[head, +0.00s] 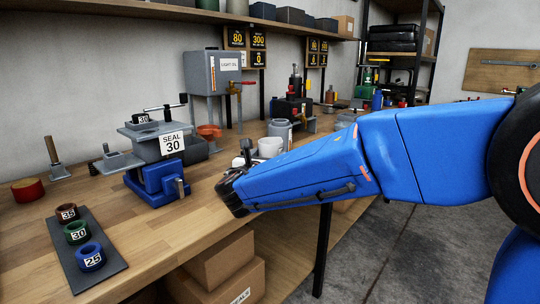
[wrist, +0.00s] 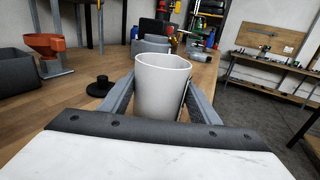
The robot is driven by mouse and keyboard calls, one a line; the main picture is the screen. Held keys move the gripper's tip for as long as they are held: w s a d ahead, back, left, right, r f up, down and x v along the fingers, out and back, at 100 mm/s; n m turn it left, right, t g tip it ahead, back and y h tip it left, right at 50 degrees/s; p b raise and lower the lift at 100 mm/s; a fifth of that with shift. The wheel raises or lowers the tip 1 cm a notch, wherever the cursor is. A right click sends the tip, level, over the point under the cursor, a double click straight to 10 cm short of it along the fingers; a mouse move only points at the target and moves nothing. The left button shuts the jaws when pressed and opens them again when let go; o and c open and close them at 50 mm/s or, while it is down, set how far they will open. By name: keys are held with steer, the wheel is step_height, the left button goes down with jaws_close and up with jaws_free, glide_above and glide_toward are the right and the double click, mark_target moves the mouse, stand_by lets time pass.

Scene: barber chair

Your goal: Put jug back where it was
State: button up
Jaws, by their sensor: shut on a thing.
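The white jug (head: 270,147) is a plain, open-topped cylinder, upright over the workbench (head: 205,205), just beyond my gripper (head: 250,158) in the head view. In the wrist view the jug (wrist: 160,85) stands between the two grey fingers of my gripper (wrist: 160,100), one on each side, and they are shut on it. Its lower part is hidden by the gripper body, so I cannot tell whether it touches the bench. Its inside is not clearly visible.
A grey container (head: 280,128) stands just behind the jug. An orange funnel (head: 208,131) and a grey bin (wrist: 20,70) are to the left. Bare wood lies at the bench front.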

steer(key=shift+f, duration=0.35)
steer(key=o, duration=1.5)
steer(key=shift+s+r, duration=0.1)
steer(key=shift+r, duration=0.1)
steer(key=v, duration=1.2)
